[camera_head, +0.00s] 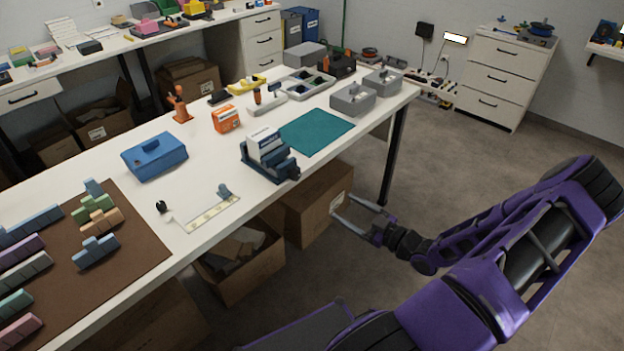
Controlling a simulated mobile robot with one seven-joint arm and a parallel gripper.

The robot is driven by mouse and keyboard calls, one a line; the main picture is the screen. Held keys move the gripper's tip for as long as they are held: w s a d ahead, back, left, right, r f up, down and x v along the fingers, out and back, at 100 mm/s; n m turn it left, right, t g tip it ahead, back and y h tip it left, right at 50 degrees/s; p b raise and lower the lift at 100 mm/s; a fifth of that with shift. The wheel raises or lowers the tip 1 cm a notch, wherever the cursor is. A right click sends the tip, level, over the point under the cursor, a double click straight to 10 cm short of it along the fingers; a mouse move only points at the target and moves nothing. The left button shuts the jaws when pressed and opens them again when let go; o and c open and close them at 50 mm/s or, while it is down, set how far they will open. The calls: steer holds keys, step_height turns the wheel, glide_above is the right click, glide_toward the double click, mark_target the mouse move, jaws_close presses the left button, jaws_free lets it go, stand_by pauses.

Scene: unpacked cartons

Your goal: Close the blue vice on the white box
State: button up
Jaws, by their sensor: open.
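The blue vice (282,171) stands on the white table near its front edge, around the middle of the view. The white box (266,144) stands upright between the vice's jaws. I cannot tell whether both jaws touch it. The vice's screw end (293,174) points right, towards the table's front edge. My gripper (343,213) is open and empty. It is off the table, in front of its edge and to the right of the vice, lower in the picture. Nothing is between its fingers.
The white table (213,192) carries a blue case (154,156), an orange box (226,119), a teal mat (316,131), grey bins (352,98) and a ruler (208,212). Cardboard cartons (318,203) stand on the floor below. Open floor (450,150) lies to the right.

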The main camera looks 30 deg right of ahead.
glide_toward(298, 176)
steer(key=x, duration=0.8)
steer(key=shift+w+a+p, duration=0.2)
steer(key=shift+p, duration=0.15)
jaws_close()
steer(key=shift+m+b, duration=0.4)
steer(key=shift+b, duration=0.05)
